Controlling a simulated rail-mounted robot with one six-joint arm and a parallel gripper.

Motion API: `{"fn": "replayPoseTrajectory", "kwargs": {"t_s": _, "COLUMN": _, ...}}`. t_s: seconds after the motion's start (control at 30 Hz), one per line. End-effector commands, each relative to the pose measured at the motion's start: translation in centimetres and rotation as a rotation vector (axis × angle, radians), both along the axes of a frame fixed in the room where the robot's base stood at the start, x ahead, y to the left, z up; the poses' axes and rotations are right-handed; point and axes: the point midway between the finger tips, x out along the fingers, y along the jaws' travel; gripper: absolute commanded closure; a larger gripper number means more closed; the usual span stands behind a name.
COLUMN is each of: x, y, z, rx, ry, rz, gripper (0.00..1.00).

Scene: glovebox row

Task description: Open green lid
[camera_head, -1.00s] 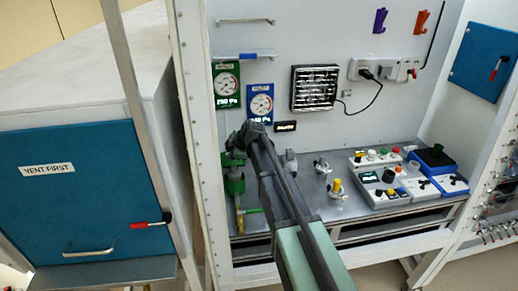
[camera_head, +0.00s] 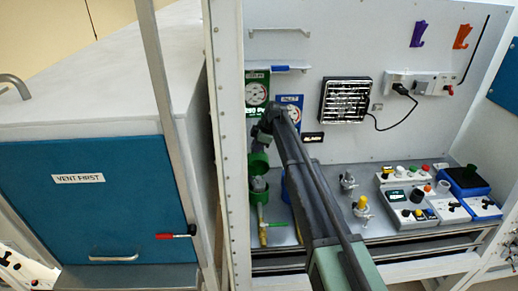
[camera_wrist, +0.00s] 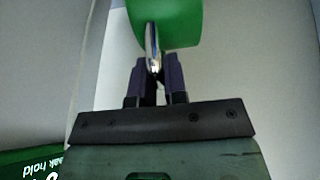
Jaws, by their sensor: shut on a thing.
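The green lid (camera_head: 259,160) stands raised and tilted above the green container (camera_head: 261,196) on the grey bench. A grey shape shows between lid and container; I cannot tell what it is. In the wrist view, the lid (camera_wrist: 166,20) fills the top middle and carries a shiny metal handle (camera_wrist: 153,46). My gripper (camera_wrist: 154,80) is shut on this handle, with dark fingers on either side of it. In the head view, my gripper (camera_head: 266,132) is dark and small at the lid's top, partly hidden by my arm.
A green gauge (camera_head: 257,91) and a blue gauge (camera_head: 290,112) hang on the wall just behind. A blue part shows right of the container, mostly behind my arm. Valves (camera_head: 362,206) and control boxes (camera_head: 408,196) stand further right. A post edges the bay at left.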

Motion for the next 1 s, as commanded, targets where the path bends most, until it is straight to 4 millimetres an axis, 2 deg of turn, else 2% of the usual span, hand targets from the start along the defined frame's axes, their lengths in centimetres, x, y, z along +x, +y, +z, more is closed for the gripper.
{"fn": "replayPoseTrajectory", "kwargs": {"t_s": 0.47, "x": 0.4, "y": 0.1, "z": 0.0, "rx": 0.003, "ry": -0.004, "rz": -0.006, "gripper": 1.0}}
{"fn": "replayPoseTrajectory", "kwargs": {"t_s": 0.5, "x": 0.4, "y": 0.1, "z": 0.0, "rx": 0.003, "ry": -0.004, "rz": -0.006, "gripper": 0.82}}
{"fn": "replayPoseTrajectory", "kwargs": {"t_s": 0.63, "x": 0.4, "y": 0.1, "z": 0.0, "rx": 0.003, "ry": -0.004, "rz": -0.005, "gripper": 0.64}}
{"fn": "replayPoseTrajectory", "kwargs": {"t_s": 0.87, "x": 0.3, "y": 0.0, "z": 0.1, "rx": 0.002, "ry": -0.004, "rz": -0.004, "gripper": 0.64}}
{"fn": "replayPoseTrajectory", "kwargs": {"t_s": 1.0, "x": 0.3, "y": -0.3, "z": 1.1, "rx": 0.002, "ry": -0.003, "rz": -0.003, "gripper": 0.64}}
